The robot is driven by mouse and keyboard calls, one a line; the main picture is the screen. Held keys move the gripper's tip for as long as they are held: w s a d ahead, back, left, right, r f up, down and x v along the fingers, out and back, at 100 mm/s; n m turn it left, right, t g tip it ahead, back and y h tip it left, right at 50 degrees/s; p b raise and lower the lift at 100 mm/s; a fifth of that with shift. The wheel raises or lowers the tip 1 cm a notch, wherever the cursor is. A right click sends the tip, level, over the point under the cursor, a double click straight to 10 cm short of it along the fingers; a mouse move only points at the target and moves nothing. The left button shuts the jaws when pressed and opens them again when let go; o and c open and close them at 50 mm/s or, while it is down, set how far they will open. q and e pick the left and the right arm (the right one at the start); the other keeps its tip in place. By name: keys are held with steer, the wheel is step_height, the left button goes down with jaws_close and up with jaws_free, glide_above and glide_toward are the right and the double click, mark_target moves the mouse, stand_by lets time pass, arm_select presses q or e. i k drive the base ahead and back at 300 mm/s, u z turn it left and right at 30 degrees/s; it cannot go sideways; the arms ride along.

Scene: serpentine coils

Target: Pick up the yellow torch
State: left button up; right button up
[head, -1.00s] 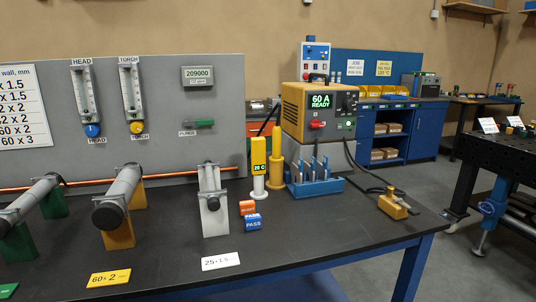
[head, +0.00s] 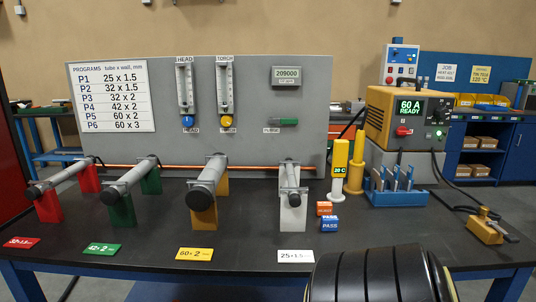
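Two yellow things could be the torch, and I cannot tell which. One is an upright yellow cylinder (head: 355,166) on a round yellow foot, between the display gauge and the power source. The other is a yellow block-shaped tool (head: 485,229) lying at the right end of the bench, with a black cable running to it. Neither of my grippers shows in the head view. A black ribbed arm part of mine fills the bottom right of centre and hides some of the bench's front edge.
The orange power source (head: 407,119) reads "60 A READY". A blue holder (head: 397,197) with several tools and a yellow gauge (head: 339,171) reading 20 C stand nearby. Orange and blue blocks (head: 329,223) lie in front. Clamped tubes (head: 207,182) fill the left and middle of the dark bench.

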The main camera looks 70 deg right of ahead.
mark_target(357, 161)
steer(key=u, duration=0.7)
steer(key=k, duration=1.45)
steer(key=z, duration=1.95)
